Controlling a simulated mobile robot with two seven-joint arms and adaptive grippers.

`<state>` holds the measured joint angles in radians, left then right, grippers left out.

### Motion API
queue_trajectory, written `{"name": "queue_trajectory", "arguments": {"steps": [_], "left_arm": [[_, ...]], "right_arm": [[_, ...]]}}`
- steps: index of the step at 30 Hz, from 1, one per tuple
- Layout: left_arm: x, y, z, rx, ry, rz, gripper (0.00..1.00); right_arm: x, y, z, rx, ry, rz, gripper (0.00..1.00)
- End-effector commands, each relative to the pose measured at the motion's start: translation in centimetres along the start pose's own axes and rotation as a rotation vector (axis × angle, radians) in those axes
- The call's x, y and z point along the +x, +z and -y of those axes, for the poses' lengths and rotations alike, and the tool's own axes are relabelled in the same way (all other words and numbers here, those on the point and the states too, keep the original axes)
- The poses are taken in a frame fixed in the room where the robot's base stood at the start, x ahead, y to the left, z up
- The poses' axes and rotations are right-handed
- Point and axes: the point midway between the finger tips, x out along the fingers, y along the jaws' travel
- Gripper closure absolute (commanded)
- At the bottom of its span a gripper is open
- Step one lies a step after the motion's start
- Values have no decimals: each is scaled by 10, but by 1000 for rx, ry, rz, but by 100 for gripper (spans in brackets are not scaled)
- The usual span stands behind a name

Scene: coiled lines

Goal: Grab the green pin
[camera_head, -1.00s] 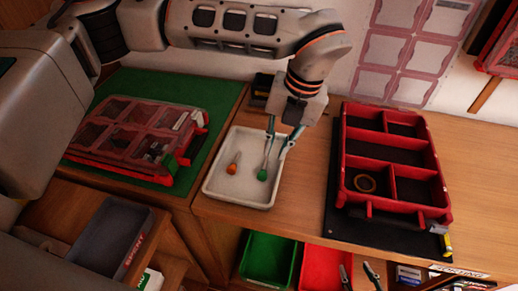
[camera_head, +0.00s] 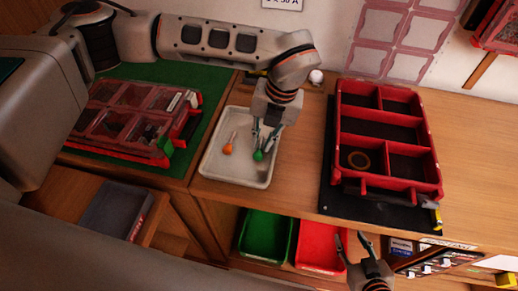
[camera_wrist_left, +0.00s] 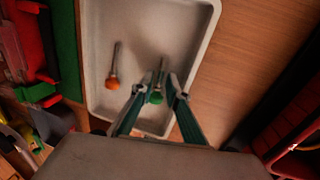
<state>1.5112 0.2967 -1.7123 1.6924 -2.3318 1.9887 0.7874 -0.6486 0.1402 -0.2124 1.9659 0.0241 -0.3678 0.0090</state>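The green pin (camera_head: 258,155) lies in the white tray (camera_head: 207,165), its green head towards the tray's front. In the left wrist view the green pin (camera_wrist_left: 156,98) shows between the fingers, its thin shaft pointing away. My left gripper (camera_head: 266,140) is over the tray at the pin. In the left wrist view the left gripper (camera_wrist_left: 159,90) has its fingers apart on either side of the pin; contact is not clear. My right gripper (camera_head: 352,243) is open and empty, in front of the table edge by the red bin.
An orange pin (camera_head: 228,148) lies left of the green one in the tray. A red compartment box (camera_head: 338,130) with a ring stands right on a black mat. A red lidded organizer (camera_head: 165,160) is left on a green mat. Green (camera_head: 243,240) and red (camera_head: 300,262) bins sit below.

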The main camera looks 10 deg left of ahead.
Motion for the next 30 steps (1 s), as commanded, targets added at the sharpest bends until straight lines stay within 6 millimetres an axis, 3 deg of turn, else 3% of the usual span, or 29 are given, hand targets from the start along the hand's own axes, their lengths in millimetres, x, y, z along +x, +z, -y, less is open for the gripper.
{"name": "queue_trajectory", "arguments": {"steps": [3,5,20,26,30], "left_arm": [[0,0,0,0,0,0,85],[0,0,0,0,0,0,100],[-5,1,-1,-1,0,2,100],[-26,2,-5,-1,-2,4,100],[-55,2,-11,-2,-2,7,100]], "right_arm": [[0,0,0,0,0,-1,60],[0,0,0,0,0,-1,60],[1,4,1,0,-1,6,60],[2,6,1,0,-1,7,60],[3,8,1,0,-1,7,60]]}}
